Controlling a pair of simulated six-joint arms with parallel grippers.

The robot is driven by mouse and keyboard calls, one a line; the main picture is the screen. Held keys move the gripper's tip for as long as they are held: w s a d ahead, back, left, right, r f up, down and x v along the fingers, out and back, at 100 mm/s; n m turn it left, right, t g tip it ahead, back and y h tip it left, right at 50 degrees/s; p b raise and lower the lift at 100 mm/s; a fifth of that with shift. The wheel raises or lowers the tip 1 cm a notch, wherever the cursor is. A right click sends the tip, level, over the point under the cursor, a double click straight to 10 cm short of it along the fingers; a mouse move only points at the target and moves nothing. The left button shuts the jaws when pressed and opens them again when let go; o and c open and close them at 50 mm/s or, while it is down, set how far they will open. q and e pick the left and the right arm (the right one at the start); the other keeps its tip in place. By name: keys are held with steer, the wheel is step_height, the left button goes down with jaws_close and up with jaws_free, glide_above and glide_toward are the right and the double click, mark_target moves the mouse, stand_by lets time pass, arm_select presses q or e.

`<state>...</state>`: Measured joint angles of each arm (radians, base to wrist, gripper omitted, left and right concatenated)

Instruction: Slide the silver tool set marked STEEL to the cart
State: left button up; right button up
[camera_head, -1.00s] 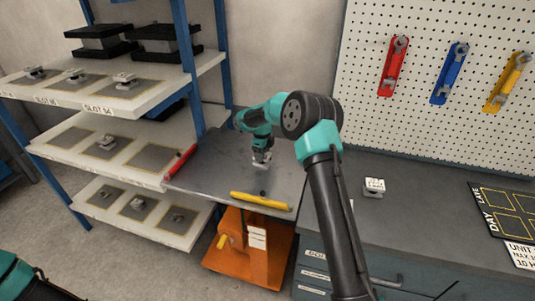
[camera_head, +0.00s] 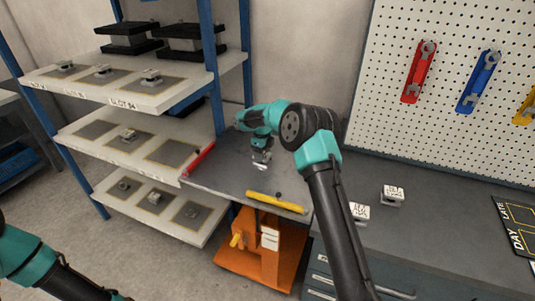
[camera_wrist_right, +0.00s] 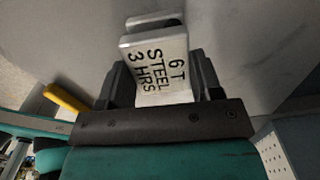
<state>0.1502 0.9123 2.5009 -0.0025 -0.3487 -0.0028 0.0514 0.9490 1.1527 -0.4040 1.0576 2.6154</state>
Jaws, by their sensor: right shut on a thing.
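The silver tool set marked "6 T STEEL 3 HRS" (camera_wrist_right: 158,68) shows its lettered face in the right wrist view, between my right gripper's dark fingers. My right gripper (camera_head: 261,160) is shut on it, over the grey top of the cart (camera_head: 225,178). I cannot tell whether the tool set touches the top. The cart has an orange base (camera_head: 262,253), a red bar at its left edge and a yellow bar (camera_head: 276,202) along its front. My left arm enters at lower left; its gripper is out of frame.
A blue-posted shelf rack (camera_head: 145,155) with small tool sets on marked slots adjoins the cart's left side. The grey bench (camera_head: 440,225) on the right holds two lettered tool sets (camera_head: 392,195) (camera_head: 360,211). A pegboard (camera_head: 450,130) with coloured wrench holders stands behind it.

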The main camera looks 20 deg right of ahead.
steer(key=shift+w+a, duration=0.25)
steer(key=shift+a, duration=0.15)
steer(key=o, duration=1)
steer(key=shift+r, duration=2.5)
